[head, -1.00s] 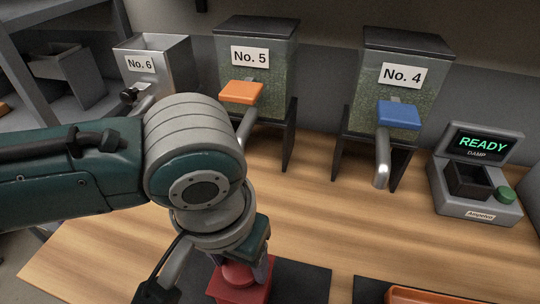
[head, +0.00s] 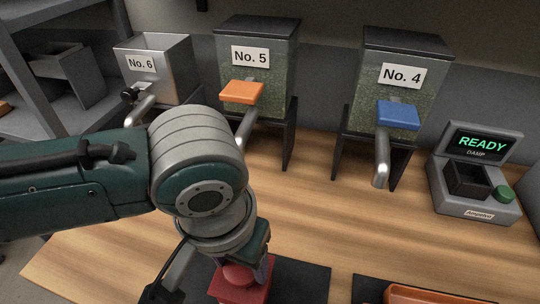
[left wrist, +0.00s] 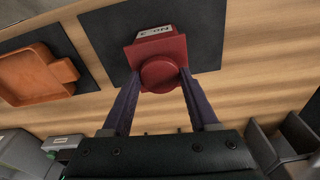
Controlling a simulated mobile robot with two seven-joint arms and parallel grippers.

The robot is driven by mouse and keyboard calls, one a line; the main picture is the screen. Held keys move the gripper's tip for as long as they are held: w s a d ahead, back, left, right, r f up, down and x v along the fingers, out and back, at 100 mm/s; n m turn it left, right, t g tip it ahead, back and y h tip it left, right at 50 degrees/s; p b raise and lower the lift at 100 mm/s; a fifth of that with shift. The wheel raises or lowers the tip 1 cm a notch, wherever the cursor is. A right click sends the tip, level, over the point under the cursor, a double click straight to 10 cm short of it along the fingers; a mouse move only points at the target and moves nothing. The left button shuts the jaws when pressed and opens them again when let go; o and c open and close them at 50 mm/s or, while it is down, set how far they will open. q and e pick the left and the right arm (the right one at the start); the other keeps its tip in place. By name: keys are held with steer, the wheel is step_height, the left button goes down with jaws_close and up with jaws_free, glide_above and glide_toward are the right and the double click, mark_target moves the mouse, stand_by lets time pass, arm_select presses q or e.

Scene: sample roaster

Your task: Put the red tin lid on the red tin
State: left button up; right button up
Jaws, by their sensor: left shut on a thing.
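The red tin (left wrist: 175,50) stands on a dark mat in the left wrist view, with a partly hidden white label at its far side. The red tin lid (left wrist: 160,75) has a round red top and shows over the tin, between my fingertips; it also shows in the head view (head: 239,274). My left gripper (left wrist: 161,71) is shut on the lid, one finger on each side of the round part. Lid and tin overlap in both views, so I cannot tell whether the lid touches the tin or is fully seated. My right gripper is not in view.
The dark mat (head: 303,284) lies on the wooden bench. An orange tray (head: 425,297) is to its right. Hoppers No. 6 (head: 160,68), No. 5 (head: 262,90) and No. 4 (head: 405,95) stand behind. A meter reading READY (head: 477,170) is at right. The bench between is clear.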

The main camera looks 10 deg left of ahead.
arm_select(q)
steer(key=shift+f, duration=0.2)
stand_by(0.6)
steer(key=o, duration=1.4)
steer(key=r, duration=0.3)
steer(key=r+p, duration=0.1)
steer(key=r, duration=0.2)
steer(key=s+r+p, duration=0.1)
steer(key=r, duration=0.3)
steer(key=shift+s+a, duration=0.1)
